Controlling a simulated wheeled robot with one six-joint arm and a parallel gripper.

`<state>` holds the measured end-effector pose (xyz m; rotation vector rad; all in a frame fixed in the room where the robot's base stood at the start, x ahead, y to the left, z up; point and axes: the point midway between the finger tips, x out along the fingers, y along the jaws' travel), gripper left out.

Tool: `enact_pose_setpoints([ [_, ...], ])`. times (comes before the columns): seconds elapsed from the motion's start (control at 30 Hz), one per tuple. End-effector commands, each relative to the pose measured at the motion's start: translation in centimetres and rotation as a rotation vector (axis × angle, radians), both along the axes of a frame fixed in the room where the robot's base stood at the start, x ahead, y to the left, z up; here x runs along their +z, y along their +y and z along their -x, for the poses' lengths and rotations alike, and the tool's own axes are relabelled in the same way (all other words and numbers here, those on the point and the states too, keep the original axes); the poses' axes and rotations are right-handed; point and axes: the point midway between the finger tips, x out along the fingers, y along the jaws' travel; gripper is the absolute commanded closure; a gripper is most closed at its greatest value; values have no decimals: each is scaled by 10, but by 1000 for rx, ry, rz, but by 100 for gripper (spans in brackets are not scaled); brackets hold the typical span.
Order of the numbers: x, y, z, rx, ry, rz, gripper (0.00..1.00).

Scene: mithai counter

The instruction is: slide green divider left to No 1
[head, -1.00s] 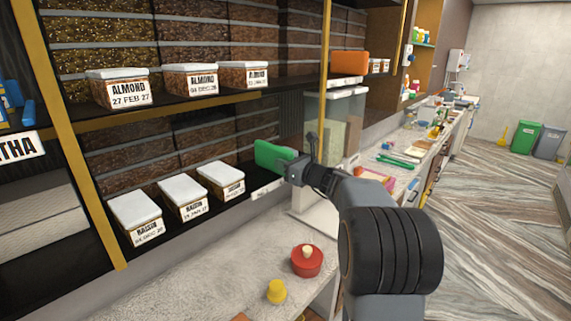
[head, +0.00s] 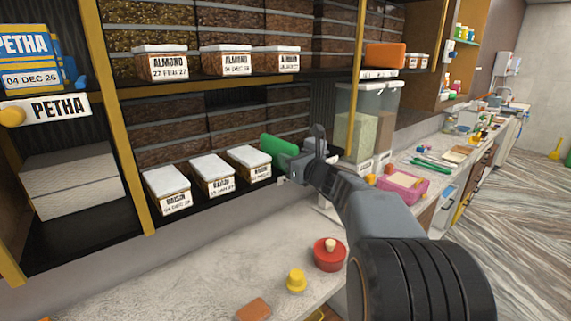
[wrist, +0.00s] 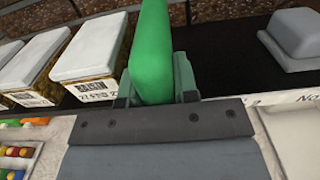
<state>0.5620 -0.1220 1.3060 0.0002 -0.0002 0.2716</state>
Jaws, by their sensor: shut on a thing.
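The green divider (head: 279,148) stands on the lower shelf, just right of the row of white-lidded raisin boxes (head: 212,172). My gripper (head: 296,163) is shut on its front end. In the wrist view the green divider (wrist: 153,45) rises between the two fingers of my gripper (wrist: 155,92). The nearest raisin box (wrist: 90,48) is close on its left; whether they touch I cannot tell. A white shelf-edge label starting with "No" (wrist: 300,98) shows to the right, its number unreadable. Other shelf-edge labels are hidden behind my gripper.
Almond boxes (head: 225,62) and an orange divider (head: 385,56) are on the upper shelf. A grey block (wrist: 295,38) is on the dark shelf right of the divider.

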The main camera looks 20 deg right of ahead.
Motion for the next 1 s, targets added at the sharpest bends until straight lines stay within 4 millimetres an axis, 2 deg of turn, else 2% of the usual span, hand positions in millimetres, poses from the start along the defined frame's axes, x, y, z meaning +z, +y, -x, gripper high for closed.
enact_pose_setpoints([
  [0.33,1,2,2,-2,-2,-2,100],
  [0.37,1,2,2,-1,-2,-2,71],
  [0.6,1,2,2,-2,-1,0,48],
  [0.87,1,1,3,-4,-1,0,47],
  [1.0,0,-3,14,-7,-2,0,47],
])
